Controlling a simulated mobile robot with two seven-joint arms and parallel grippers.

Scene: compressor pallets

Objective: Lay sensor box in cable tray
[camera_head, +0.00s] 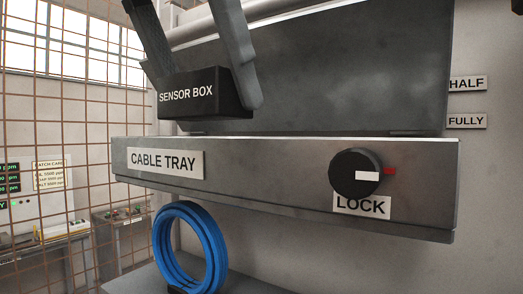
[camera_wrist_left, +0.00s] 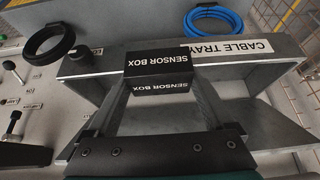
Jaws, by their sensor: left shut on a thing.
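The black sensor box (camera_head: 203,95) is between the two fingers of my left gripper (camera_head: 207,88), which is shut on it. Its white lettering faces the head camera. The box appears just above the front rim of the grey cable tray (camera_head: 270,180), near the tray's left half, with a small gap below it in the head view. In the left wrist view, the box (camera_wrist_left: 158,66) sits at the fingertips of my left gripper (camera_wrist_left: 158,88) and overlaps the tray's labelled wall (camera_wrist_left: 115,60). My right gripper is in neither view.
A black lock knob (camera_head: 345,172) is on the tray front, its white mark towards a red mark. A blue cable coil (camera_head: 217,250) stands below the tray. A wire mesh fence (camera_head: 90,120) is at left. A black ring (camera_wrist_left: 37,45) shows in the wrist view.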

